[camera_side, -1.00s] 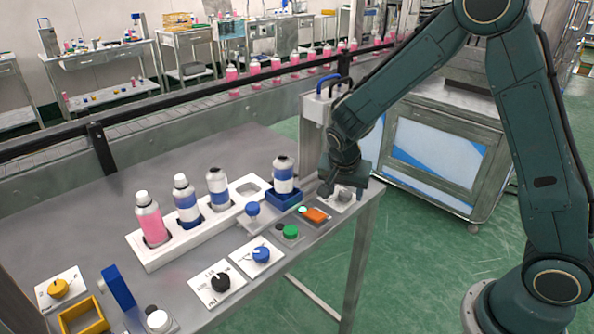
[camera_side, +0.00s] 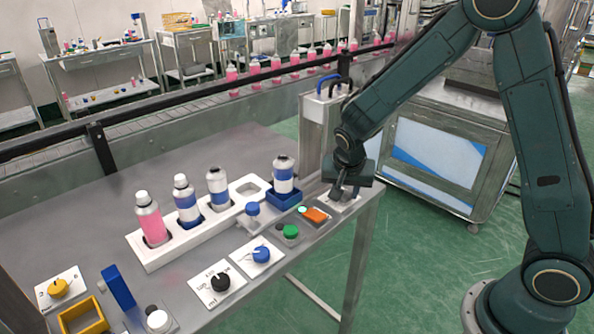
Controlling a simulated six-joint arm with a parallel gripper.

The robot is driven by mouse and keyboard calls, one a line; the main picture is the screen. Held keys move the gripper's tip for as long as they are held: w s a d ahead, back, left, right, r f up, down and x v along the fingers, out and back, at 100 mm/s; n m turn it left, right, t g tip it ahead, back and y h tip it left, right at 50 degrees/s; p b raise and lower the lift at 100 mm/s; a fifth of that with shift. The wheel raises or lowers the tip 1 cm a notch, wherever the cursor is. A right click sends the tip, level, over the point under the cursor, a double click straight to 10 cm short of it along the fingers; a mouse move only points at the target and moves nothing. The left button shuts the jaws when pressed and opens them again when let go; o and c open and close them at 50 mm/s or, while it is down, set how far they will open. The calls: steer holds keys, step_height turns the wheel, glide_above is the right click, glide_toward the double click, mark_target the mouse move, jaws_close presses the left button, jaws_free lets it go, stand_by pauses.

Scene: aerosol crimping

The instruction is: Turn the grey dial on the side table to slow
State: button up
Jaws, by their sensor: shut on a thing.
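The grey dial (camera_side: 346,197) sits on a pale plate (camera_side: 351,206) near the right corner of the grey table. My gripper (camera_side: 341,193) points down over this plate, its fingers shut on the dial. The fingers and gripper body hide most of the dial, so its pointer and the plate's marks cannot be read.
An orange switch (camera_side: 316,215) and a green button (camera_side: 290,231) lie just left of the dial. A blue holder (camera_side: 284,198) with a bottle stands close by. Blue (camera_side: 262,254), black (camera_side: 221,281) and yellow (camera_side: 58,288) dials are farther left. The table's right edge is near.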

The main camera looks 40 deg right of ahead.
steer(key=n, duration=0.1)
steer(key=n+t+y, duration=0.1)
steer(key=n, duration=0.3)
steer(key=shift+s+d+y, duration=0.2)
steer(key=shift+d+y, duration=0.05)
steer(key=shift+y, duration=0.05)
steer(key=n, duration=0.2)
steer(key=n+t+y, duration=0.1)
steer(key=n, duration=0.2)
steer(key=shift+d+y, duration=0.15)
steer(key=shift+y, duration=0.15)
steer(key=o, duration=1)
steer(key=shift+r, duration=0.1)
steer(key=shift+v, duration=6.85)
